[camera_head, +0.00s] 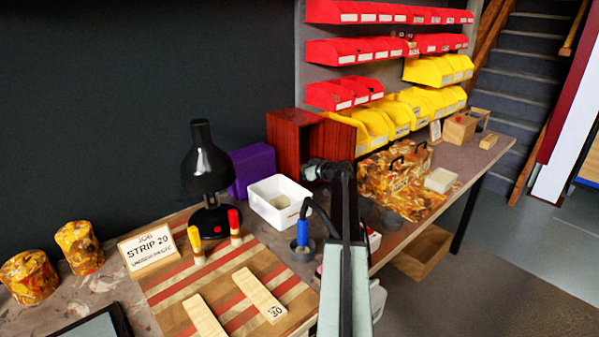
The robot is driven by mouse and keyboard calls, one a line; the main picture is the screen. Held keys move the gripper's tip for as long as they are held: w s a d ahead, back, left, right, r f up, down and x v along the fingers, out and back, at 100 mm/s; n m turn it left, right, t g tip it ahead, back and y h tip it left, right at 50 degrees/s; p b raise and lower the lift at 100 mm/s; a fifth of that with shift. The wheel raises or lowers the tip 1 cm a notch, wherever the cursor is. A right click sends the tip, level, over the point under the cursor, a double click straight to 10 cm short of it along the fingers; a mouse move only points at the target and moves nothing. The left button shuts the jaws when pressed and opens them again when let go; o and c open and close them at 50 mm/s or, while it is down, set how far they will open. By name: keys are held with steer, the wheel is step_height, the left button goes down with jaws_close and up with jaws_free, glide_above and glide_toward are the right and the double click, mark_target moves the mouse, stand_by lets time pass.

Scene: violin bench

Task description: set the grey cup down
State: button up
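My arm rises from the bottom centre and covers part of the bench. Its dark and pale green far end (322,171) is in front of the red-brown wooden box. The fingertips cannot be made out, so neither their opening nor any hold on the cup is clear.
A white bin (279,201), a black lamp (206,170) and a blue-handled tool (303,236) in a grey round base stand left of my arm. Mottled cases (392,172) and a pale tray (440,180) are right. Wooden strips (260,294) lie on the striped board in front.

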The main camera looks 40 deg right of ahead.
steer(key=shift+r, duration=0.2)
steer(key=p+v, duration=0.4)
steer(key=v, duration=0.8)
